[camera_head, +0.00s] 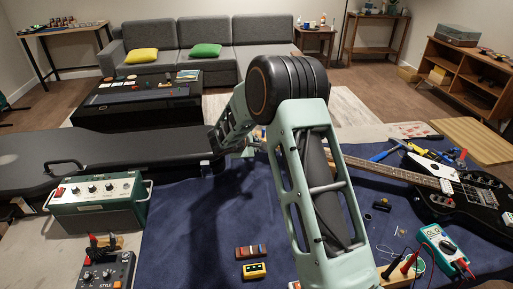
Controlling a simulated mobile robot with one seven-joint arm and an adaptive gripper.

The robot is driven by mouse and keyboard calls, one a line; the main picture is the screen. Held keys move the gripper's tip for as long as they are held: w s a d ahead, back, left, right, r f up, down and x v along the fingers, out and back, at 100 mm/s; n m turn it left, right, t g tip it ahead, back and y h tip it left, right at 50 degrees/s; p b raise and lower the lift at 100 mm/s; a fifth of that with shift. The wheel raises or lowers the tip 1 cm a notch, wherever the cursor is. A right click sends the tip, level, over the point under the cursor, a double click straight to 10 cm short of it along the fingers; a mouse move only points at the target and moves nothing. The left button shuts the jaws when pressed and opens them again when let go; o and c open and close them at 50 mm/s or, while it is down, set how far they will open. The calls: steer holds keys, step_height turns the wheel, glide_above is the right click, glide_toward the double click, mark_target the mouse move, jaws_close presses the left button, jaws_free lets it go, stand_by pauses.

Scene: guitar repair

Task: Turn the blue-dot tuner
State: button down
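A black electric guitar lies on the blue mat, with its body (462,193) at the right and its neck (385,171) running left until it passes behind my arm. The headstock end is mostly hidden by my arm. I cannot make out the blue-dot tuner or any blue dot. My gripper (221,160) seems to be the dark shape below my forearm, at the left of the neck's line. It is small and dark here, so its fingers and whether it touches a tuner cannot be told.
A green amplifier (98,203) and a pedal (108,271) stand at the left, before a long black case (95,160). Small blocks (253,261) lie on the blue mat (190,235). A multimeter (442,245) and tools (385,153) lie near the guitar.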

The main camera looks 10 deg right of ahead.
steer(key=shift+n, duration=0.7)
steer(key=c, duration=2)
jaws_free()
steer(key=shift+o, duration=0.2)
steer(key=shift+r, duration=0.1)
steer(key=v, duration=1.2)
